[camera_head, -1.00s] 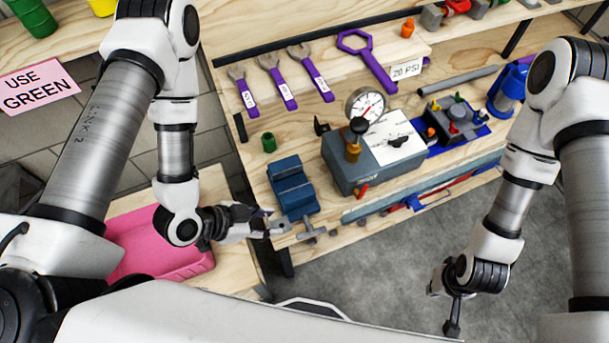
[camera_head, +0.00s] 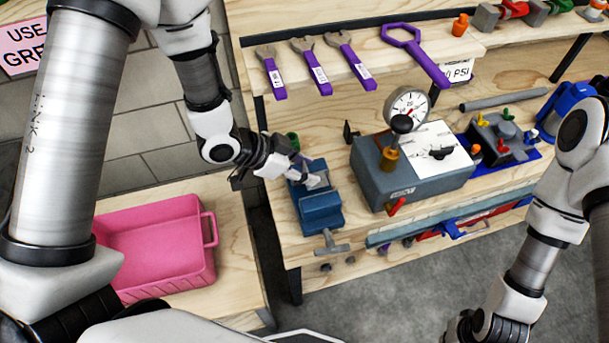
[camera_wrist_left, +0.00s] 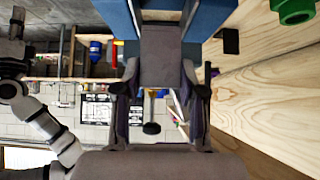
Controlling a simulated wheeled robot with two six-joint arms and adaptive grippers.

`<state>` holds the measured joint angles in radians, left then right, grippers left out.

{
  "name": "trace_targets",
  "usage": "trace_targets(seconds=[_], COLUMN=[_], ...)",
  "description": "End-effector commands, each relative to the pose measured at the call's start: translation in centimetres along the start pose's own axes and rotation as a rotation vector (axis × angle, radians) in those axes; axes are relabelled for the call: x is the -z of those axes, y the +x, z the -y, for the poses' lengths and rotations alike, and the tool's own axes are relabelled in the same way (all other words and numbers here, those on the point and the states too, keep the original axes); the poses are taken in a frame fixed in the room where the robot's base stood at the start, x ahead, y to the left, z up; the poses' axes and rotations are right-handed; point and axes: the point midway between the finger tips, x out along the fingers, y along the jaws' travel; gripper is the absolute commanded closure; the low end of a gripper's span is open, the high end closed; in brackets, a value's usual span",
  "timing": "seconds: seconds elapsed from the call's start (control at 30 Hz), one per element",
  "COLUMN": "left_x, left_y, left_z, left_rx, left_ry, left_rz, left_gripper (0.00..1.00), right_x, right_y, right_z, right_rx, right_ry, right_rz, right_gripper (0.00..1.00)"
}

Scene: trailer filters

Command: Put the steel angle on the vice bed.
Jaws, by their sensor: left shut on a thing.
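The steel angle (camera_head: 314,181) is a small grey piece in the fingers of my left gripper (camera_head: 300,173). In the left wrist view the angle (camera_wrist_left: 162,55) sits between the two fingers (camera_wrist_left: 160,88). The blue vice (camera_head: 321,212) stands at the bench's left end, with its grey handle toward the front. The gripper is over the vice's back part. In the wrist view the angle's far end lines up with the gap between the blue vice parts (camera_wrist_left: 210,18); I cannot tell whether it touches the bed, which is mostly hidden.
A grey box with a gauge (camera_head: 408,178) stands right of the vice. A green cylinder (camera_wrist_left: 292,10) is close by the vice, partly hidden behind my left gripper in the head view. A pink bin (camera_head: 160,245) lies left.

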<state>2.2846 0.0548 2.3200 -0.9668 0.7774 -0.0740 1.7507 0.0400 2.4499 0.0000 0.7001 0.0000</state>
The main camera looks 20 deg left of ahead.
Motion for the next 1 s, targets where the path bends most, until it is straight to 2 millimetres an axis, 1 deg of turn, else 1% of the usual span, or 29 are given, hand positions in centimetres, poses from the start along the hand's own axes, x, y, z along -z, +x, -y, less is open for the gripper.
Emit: trace_targets(seconds=[0.13,0.23,0.43,0.83,0.93,0.97,1.0], left_x=[-1.6,-2.4,-2.5,-3.4,-3.5,-3.5,-3.5], left_y=[1.7,2.4,2.5,3.4,3.4,3.4,3.4], left_z=[0.0,0.0,0.1,0.0,0.0,0.0,-0.1], left_rx=[-0.004,-0.002,0.0,-0.001,-0.002,-0.002,-0.003], left_ry=[-0.005,-0.003,-0.001,-0.001,-0.001,-0.002,-0.002], left_rz=[0.003,0.001,0.0,0.002,0.004,0.005,0.006], left_gripper=[1.0,1.0,1.0,1.0,1.0,0.53,0.39], right_x=[0.0,0.0,0.0,0.0,0.0,0.0,0.0], right_y=[-0.5,-0.6,-0.5,0.3,0.3,0.3,0.3], right_z=[0.0,0.0,0.0,0.0,0.0,0.0,0.0], right_rx=[0.0,0.0,0.0,0.0,0.0,0.0,0.0], right_ry=[0.0,0.0,0.0,0.0,0.0,0.0,0.0], right_rz=[0.001,0.001,0.001,0.001,0.001,0.001,0.001], right_gripper=[1.0,1.0,1.0,1.0,1.0,1.0,1.0])
